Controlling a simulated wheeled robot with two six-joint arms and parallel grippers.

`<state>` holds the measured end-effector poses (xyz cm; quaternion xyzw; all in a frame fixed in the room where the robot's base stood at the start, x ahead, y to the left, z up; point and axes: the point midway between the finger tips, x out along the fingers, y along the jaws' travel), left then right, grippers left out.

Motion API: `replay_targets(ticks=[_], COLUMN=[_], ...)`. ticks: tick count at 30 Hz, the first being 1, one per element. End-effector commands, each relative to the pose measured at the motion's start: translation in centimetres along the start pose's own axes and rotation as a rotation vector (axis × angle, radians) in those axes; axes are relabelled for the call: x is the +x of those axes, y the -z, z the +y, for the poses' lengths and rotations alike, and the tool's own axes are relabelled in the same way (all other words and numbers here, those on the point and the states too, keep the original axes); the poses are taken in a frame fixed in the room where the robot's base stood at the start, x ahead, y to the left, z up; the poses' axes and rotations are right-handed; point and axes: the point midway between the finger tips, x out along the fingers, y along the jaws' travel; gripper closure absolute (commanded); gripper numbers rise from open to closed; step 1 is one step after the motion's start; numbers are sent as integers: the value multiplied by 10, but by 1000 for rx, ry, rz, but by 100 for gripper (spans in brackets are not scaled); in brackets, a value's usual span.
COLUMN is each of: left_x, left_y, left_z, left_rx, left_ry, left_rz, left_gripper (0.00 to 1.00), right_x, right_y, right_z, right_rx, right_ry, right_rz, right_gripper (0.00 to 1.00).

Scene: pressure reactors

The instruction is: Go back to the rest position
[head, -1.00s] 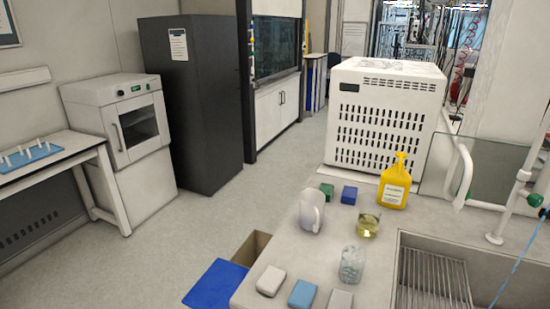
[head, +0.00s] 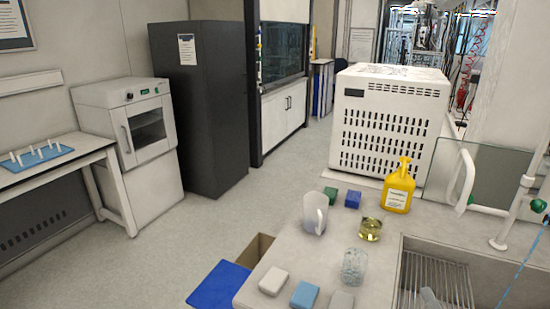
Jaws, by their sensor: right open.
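Part of my right gripper (head: 430,298) shows at the bottom edge of the head view, in front of the sink's wire rack. It is open, and I see nothing held in it. Most of it is cut off by the frame edge. My left gripper is not in view. A clear jug (head: 315,213), a beaker of yellow liquid (head: 370,230) and a glass beaker (head: 354,266) with clear contents stand upright on the bench (head: 330,255), left of my right gripper and apart from it.
The sink (head: 410,262) is at the lower right. A yellow bottle (head: 398,190), green block (head: 330,195) and blue block (head: 352,199) stand behind the jug. White, blue and grey blocks (head: 305,295) lie at the front. A tap stand (head: 515,215) is right. Floor (head: 220,225) is clear at left.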

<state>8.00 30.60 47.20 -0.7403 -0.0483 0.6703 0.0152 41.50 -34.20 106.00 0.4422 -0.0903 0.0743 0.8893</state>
Motion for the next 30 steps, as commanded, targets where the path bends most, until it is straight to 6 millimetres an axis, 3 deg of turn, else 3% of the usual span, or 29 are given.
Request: replay_targets(ticks=[6, 9, 12, 16, 20, 25, 30], left_x=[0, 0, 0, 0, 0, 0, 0], left_y=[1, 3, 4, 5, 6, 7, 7], left_z=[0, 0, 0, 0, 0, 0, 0], left_rx=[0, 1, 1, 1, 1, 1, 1], left_ry=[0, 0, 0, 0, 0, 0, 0], left_rz=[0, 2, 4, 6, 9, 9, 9], left_gripper=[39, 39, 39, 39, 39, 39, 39], right_x=[-25, -45, -69, -104, -140, -177, -206], right_y=[-47, -55, -51, -27, 13, 67, 112], right_z=[-19, -41, -65, -93, -108, -105, -85], right_rx=[473, 679, 877, 1119, 1331, 1527, 1654], right_ry=[131, 234, 364, 574, 816, 1119, 1388], right_rz=[-369, -525, -668, -823, -932, -990, -982], right_gripper=[19, 19, 19, 19, 19, 19, 19])
